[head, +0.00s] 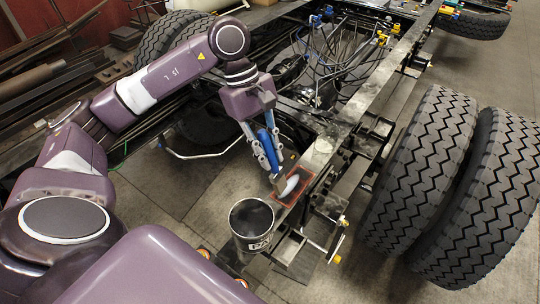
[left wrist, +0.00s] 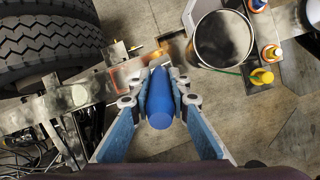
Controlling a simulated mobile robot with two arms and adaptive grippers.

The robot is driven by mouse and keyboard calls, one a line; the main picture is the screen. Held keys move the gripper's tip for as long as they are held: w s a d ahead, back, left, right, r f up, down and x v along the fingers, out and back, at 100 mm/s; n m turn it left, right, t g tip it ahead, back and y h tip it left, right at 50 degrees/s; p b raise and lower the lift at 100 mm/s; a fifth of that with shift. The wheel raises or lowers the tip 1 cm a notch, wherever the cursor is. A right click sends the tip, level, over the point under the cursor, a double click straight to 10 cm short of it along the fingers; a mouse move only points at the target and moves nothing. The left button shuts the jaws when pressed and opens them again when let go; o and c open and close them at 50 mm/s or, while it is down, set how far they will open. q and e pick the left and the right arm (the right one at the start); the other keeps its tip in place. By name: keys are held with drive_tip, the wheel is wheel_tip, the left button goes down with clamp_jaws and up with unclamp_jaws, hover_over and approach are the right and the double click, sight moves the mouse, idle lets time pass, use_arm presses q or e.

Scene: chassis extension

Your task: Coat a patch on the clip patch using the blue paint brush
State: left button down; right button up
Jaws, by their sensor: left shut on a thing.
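My left gripper (head: 268,155) is shut on the blue paint brush (head: 269,146), its handle pointing up and bristle end down. The brush also shows between the fingers in the left wrist view (left wrist: 160,99). The clip patch, a red-orange outlined area (head: 304,181) on the chassis frame, has a whitish spot on it. The brush tip is at its left part; I cannot tell if it touches. In the left wrist view the patch's orange outline (left wrist: 126,75) shows beyond the brush, partly hidden by the gripper. My right gripper is not in view.
An open metal can with dark inside (head: 251,219) stands just below the patch. It is also in the left wrist view (left wrist: 223,41), beside several small bottles (left wrist: 262,76). Big tyres (head: 425,165) stand right of the frame rail (head: 345,110). Cables fill the chassis behind.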

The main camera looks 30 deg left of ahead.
use_arm(q)
wheel_tip(320, 180, up, 2)
drive_tip(key=shift+s+p, duration=0.1)
drive_tip(key=shift+p, duration=0.25)
drive_tip(key=shift+r, duration=0.35)
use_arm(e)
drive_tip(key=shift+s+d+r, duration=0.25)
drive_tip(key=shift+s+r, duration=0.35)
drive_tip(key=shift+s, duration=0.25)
use_arm(q)
drive_tip(key=shift+r, duration=0.1)
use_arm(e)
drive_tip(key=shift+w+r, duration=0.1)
